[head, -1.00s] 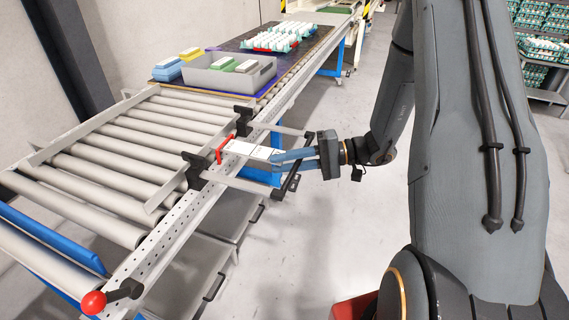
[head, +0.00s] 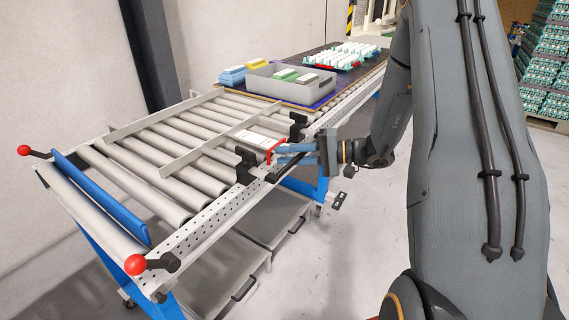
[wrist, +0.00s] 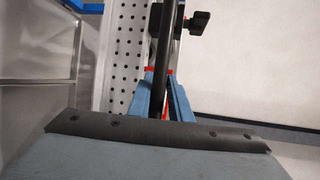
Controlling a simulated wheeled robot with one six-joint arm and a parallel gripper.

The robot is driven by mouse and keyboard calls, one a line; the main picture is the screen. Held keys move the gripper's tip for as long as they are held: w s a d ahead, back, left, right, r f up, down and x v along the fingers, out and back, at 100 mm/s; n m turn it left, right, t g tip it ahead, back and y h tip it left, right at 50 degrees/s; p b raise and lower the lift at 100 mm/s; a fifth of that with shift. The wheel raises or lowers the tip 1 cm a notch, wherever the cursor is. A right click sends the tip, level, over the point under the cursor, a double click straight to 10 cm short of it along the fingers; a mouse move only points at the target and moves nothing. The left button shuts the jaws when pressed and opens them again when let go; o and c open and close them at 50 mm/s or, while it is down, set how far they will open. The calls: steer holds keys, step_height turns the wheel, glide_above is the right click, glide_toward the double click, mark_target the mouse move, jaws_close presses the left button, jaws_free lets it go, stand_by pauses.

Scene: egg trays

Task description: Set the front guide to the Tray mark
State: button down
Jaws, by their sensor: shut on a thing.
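The front guide (head: 195,153) is a long grey rail lying across the rollers, inward of the conveyor's near edge. Its white scale plate (head: 248,138) lies over the rollers, mostly inward of a red pointer frame (head: 273,151) on the side rail. The marks on the plate are too small to read. My gripper (head: 282,154) is shut on the guide's dark crossbar (head: 287,163), close outside the red frame. In the wrist view the blue fingers (wrist: 160,98) close around the dark bar (wrist: 170,50), with bits of red behind them.
Black clamp brackets (head: 245,166) stand on the perforated side rail (head: 200,225). The back guide (head: 150,119) lies on the far side of the rollers. A grey bin (head: 290,88) stands on the table beyond. A red-knobbed lever (head: 135,264) is at the near corner.

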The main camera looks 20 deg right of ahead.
mark_target(304, 155)
steer(key=shift+s+f, duration=0.1)
steer(key=shift+f, duration=0.35)
steer(key=c, duration=1.8)
jaws_free()
steer(key=shift+o, duration=0.2)
steer(key=shift+r, duration=0.1)
steer(key=shift+d+r, duration=0.1)
steer(key=shift+b+v, duration=0.35)
steer(key=shift+v, duration=3.4)
steer(key=shift+d, duration=0.1)
